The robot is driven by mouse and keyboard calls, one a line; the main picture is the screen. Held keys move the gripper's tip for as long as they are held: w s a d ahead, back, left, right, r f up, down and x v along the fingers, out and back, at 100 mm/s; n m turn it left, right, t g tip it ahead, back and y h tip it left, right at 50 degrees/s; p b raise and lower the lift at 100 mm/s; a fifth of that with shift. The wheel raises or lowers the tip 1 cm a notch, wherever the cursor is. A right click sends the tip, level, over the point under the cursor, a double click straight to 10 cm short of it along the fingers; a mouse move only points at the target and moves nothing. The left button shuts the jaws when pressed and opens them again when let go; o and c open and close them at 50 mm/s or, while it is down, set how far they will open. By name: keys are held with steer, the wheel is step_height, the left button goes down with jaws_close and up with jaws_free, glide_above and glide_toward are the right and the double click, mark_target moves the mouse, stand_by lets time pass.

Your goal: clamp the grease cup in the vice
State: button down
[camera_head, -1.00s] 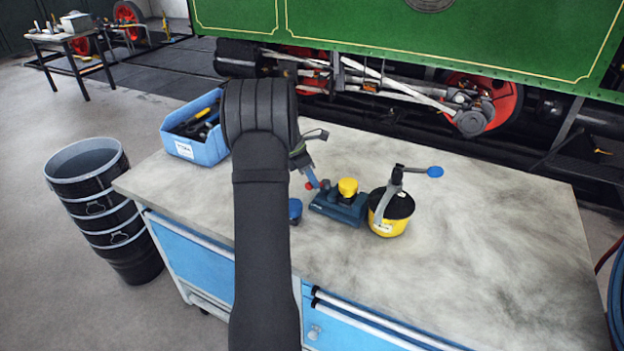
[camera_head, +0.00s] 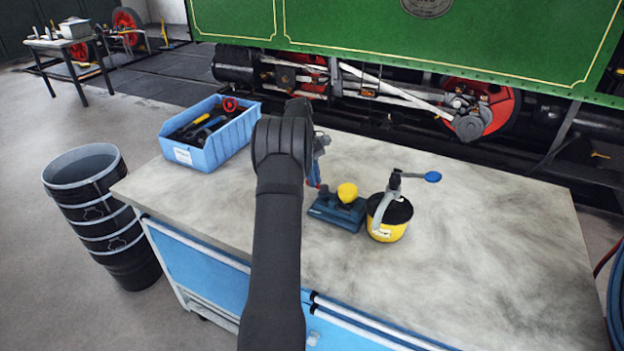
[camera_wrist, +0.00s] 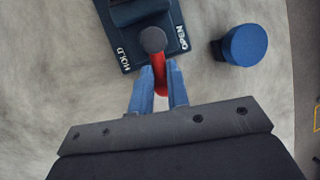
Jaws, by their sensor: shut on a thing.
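The vice (camera_head: 336,214) is a dark teal block on the bench; its marked end, with HOLD and OPEN lettering, shows in the wrist view (camera_wrist: 127,62). A yellow cup-like piece (camera_head: 347,193), which I take as the grease cup, sits at the top of the vice and looks tilted; its seat is unclear. It is out of the wrist view. A red lever (camera_wrist: 161,76) runs from a dark round hub (camera_wrist: 152,39) and lies between the two marks. My gripper (camera_wrist: 160,84) has its blue fingers shut on the red lever. In the head view my arm partly hides this end.
A blue round-topped piece (camera_wrist: 246,45) stands beside the vice, right of my fingers. A yellow and black can (camera_head: 388,222) with a lever stands close right of the vice. A blue tool bin (camera_head: 210,138) sits at the bench's back left. The bench's right side is clear.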

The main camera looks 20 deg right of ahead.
steer(key=m, duration=0.1)
steer(key=m+y, duration=0.1)
steer(key=d+m, duration=0.1)
steer(key=shift+w+f+m+y, duration=0.15)
steer(key=shift+w+m+y, duration=0.15)
steer(key=shift+w+m, duration=0.1)
steer(key=shift+d+m+t+y, duration=0.15)
steer(key=shift+d+m+y, duration=0.35)
steer(key=shift+m, duration=0.6)
steer(key=shift+d+m+t+y, duration=0.15)
steer(key=shift+d+m+y, duration=0.3)
steer(key=shift+m, duration=0.65)
steer(key=c, duration=1.5)
jaws_free()
steer(key=shift+o, duration=0.6)
steer(key=s+d+r, duration=0.6)
steer(key=s+r, duration=0.4)
steer(key=r, duration=0.1)
steer(key=shift+d, duration=0.25)
